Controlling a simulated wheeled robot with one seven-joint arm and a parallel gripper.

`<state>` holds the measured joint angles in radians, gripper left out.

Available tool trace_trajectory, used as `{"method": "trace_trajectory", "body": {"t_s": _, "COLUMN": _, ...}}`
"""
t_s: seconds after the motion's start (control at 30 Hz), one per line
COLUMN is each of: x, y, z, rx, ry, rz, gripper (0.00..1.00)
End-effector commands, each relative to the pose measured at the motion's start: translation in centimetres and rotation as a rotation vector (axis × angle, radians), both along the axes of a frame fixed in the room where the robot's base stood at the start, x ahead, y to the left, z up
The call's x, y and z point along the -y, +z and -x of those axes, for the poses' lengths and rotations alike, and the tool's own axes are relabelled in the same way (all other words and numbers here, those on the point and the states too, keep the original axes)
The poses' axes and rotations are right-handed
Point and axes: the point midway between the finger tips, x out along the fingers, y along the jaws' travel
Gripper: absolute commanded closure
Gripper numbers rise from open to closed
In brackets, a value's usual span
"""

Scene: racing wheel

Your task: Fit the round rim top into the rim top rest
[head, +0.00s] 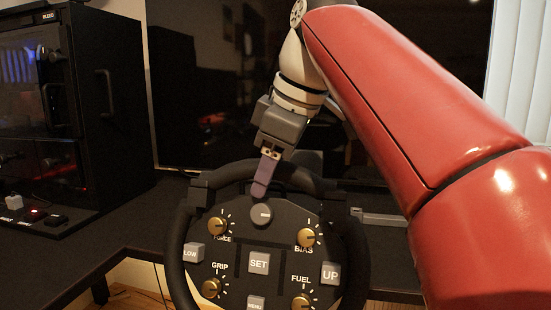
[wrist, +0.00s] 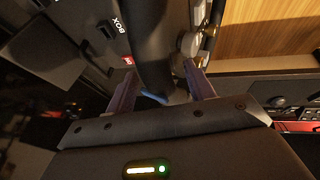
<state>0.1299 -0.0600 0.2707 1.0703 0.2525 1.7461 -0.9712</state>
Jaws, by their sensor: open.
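The steering wheel's black round rim shows in the head view, with the rim top (head: 235,172) below my arm. My gripper (head: 262,190) reaches down over this top; one purple finger shows in front of the wheel face. In the wrist view my gripper (wrist: 160,72) is open, with one purple finger on each side of a black curved bar, seemingly the rim (wrist: 150,45). I cannot tell whether the fingers touch it. A small blue patch shows at the bar's near end. I cannot make out a separate rim top rest.
The wheel face carries grey buttons such as SET (head: 258,263) and several gold knobs (head: 217,226). A dark desk (head: 120,215) spreads around it. A black cabinet (head: 100,100) stands at the left, and a dark screen (head: 200,90) is behind.

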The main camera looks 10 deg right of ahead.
Motion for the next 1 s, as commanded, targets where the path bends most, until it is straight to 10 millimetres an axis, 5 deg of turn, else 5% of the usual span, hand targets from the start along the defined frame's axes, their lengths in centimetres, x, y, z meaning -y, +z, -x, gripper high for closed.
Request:
{"method": "trace_trajectory", "body": {"t_s": 0.27, "x": -0.04, "y": -0.08, "z": -0.02, "rx": 0.0, "ry": 0.0, "rz": 0.0, "gripper": 0.48}}
{"method": "trace_trajectory", "body": {"t_s": 0.63, "x": -0.04, "y": -0.08, "z": -0.02, "rx": 0.0, "ry": 0.0, "rz": 0.0, "gripper": 0.96}}
{"method": "trace_trajectory", "body": {"t_s": 1.0, "x": 0.02, "y": 0.56, "z": -0.19, "rx": 0.0, "ry": 0.0, "rz": -0.001, "gripper": 0.98}}
